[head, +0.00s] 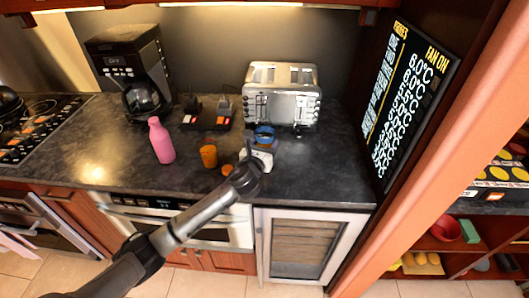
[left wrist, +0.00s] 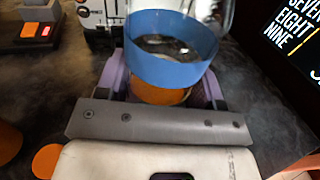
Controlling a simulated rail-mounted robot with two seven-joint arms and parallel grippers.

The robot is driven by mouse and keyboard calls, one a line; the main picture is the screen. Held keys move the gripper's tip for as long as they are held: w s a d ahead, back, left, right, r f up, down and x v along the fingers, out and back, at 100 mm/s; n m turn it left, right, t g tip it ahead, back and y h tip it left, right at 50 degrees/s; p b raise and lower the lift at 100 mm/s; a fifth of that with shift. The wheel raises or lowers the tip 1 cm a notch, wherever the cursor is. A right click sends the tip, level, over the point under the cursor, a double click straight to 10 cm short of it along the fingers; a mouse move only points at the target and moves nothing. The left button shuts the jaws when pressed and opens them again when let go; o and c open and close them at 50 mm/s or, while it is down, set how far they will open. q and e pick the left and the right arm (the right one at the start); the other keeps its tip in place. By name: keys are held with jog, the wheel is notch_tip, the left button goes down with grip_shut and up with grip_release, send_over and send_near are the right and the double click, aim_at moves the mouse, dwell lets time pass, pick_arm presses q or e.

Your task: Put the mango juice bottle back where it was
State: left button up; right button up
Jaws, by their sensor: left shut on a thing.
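My left gripper (head: 260,150) reaches over the counter in front of the toaster. In the left wrist view its two purple-sided fingers (left wrist: 163,92) are shut on a bottle with a wide blue band (left wrist: 172,62), an orange lower part and a clear top. I take this for the mango juice bottle; no label is readable. In the head view its blue band (head: 265,131) shows just beyond the gripper, which hides the lower part. I cannot tell whether its base touches the counter. My right gripper is not in view.
A pink bottle (head: 161,141), an orange cup (head: 208,156) and a small orange disc (head: 227,170) are left of the gripper. The toaster (head: 283,95) stands close behind. A coffee maker (head: 132,70) is at back left. The counter right of the gripper (head: 330,170) is clear.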

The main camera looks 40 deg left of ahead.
pick_arm(q)
notch_tip(320, 180, down, 3)
jog(key=shift+f+b, duration=0.1)
jog(key=shift+b, duration=0.35)
jog(key=o, duration=1.2)
jog(key=shift+c, duration=0.2)
jog(key=shift+s, duration=0.2)
jog(key=p+v, duration=0.1)
jog(key=v, duration=0.5)
jog(key=p+v, duration=0.1)
jog(key=v, duration=0.4)
jog(key=shift+s+d+r, duration=0.15)
jog(key=shift+s+r, duration=0.1)
jog(key=shift+s, duration=0.1)
